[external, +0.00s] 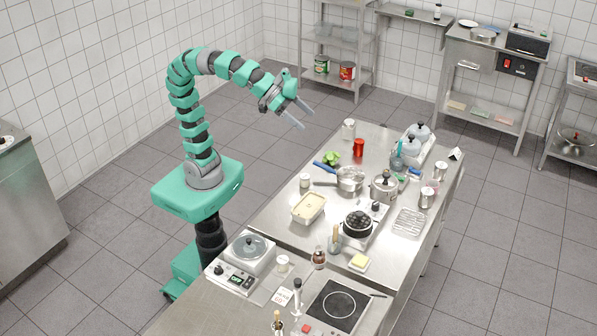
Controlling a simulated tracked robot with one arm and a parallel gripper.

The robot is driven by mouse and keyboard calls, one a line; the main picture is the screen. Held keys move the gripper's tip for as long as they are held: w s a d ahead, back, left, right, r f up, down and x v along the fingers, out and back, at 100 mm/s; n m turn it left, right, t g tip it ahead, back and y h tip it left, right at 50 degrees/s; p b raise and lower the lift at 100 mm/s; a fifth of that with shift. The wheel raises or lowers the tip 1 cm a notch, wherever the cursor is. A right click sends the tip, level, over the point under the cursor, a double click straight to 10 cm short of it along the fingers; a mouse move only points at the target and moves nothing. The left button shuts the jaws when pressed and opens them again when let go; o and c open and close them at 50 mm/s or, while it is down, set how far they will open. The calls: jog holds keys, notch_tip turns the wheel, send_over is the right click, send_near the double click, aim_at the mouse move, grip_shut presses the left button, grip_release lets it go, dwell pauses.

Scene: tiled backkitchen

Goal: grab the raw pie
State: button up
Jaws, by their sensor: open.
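What looks like the raw pie (309,206) is a pale filling in a rectangular cream dish on the near-left part of the steel table (268,226). My gripper (307,119) is raised in the air beyond the table's far-left end. It is open and empty, with its two fingers apart and pointing down to the right. It is well away from the pie and touches nothing.
Right of the pie stands a burner with a dark round pan (358,222). Behind it are a small jar (305,180), a saucepan (350,178) and a lidded pot (384,186). A red can (359,147) stands near the far end. The table's left edge is clear beside the dish.

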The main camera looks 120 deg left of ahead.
notch_tip(320, 180, down, 11)
jog(key=w+d+n+g+y+b, duration=0.1)
jog(key=w+n+g+y, duration=0.1)
jog(key=n+g, duration=0.1)
jog(key=n+g+y+b, duration=0.5)
jog(key=n+g+y, duration=0.1)
jog(key=n+y, duration=0.3)
send_near(308, 206)
jog(key=shift+x, duration=4.6)
jog(key=shift+s, duration=0.1)
jog(key=shift+c, duration=0.3)
jog(key=c, duration=1.3)
